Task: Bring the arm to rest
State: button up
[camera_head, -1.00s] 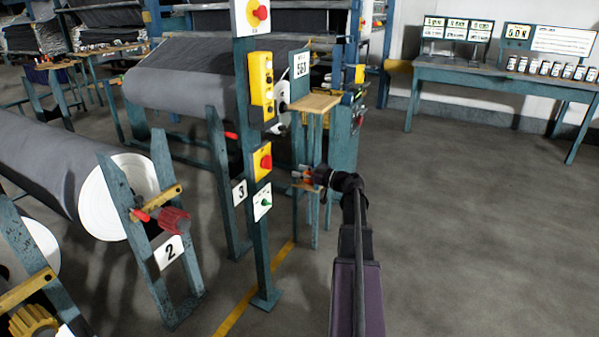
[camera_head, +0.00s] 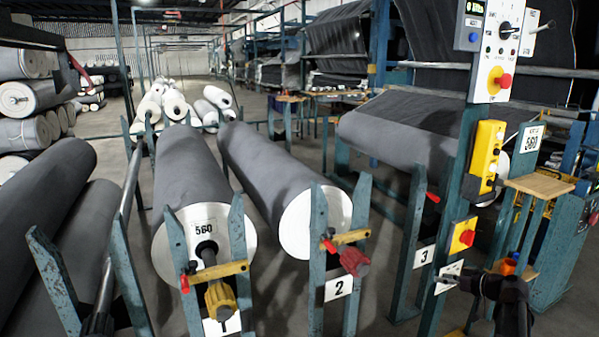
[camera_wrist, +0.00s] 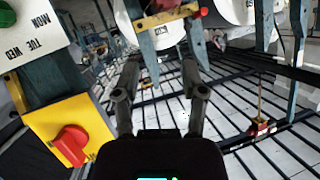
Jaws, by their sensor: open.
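My gripper (camera_wrist: 160,75) shows in the wrist view with its two dark fingers spread apart and nothing between them. In the head view my gripper (camera_head: 445,281) is small and dark at the lower right, pointing left. It overlaps the lower part of the teal control post (camera_head: 449,215), just under the yellow box with a red knob (camera_head: 462,235). That yellow box (camera_wrist: 70,130) also shows in the wrist view, left of the fingers. I cannot tell the exact gap between gripper and post.
Grey roll 560 (camera_head: 190,180) and another grey roll (camera_head: 270,170) lie on teal stands to the left. A stand marked 2 (camera_head: 318,260) is in front. A wooden-topped stand (camera_head: 540,186) is at the right. Floor shows between the stands and the rear rolls.

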jog(key=s+a+f+m+g+h, duration=0.1)
jog(key=s+a+f+g, duration=0.25)
jog(key=a, duration=0.45)
jog(key=s+a+f+g+h, duration=0.1)
jog(key=s+a+f+g, duration=0.2)
jog(key=a, duration=0.6)
jog(key=s+a+f+m+g+h, duration=0.45)
jog(key=s+a+h, duration=0.25)
jog(key=s+a, duration=0.35)
notch_tip(320, 180, up, 29)
jog(key=p, duration=2.9)
jog(key=shift+d+n+p, duration=0.2)
jog(key=shift+n+p, duration=0.1)
jog(key=shift+n, duration=0.15)
jog(key=shift+f, duration=0.1)
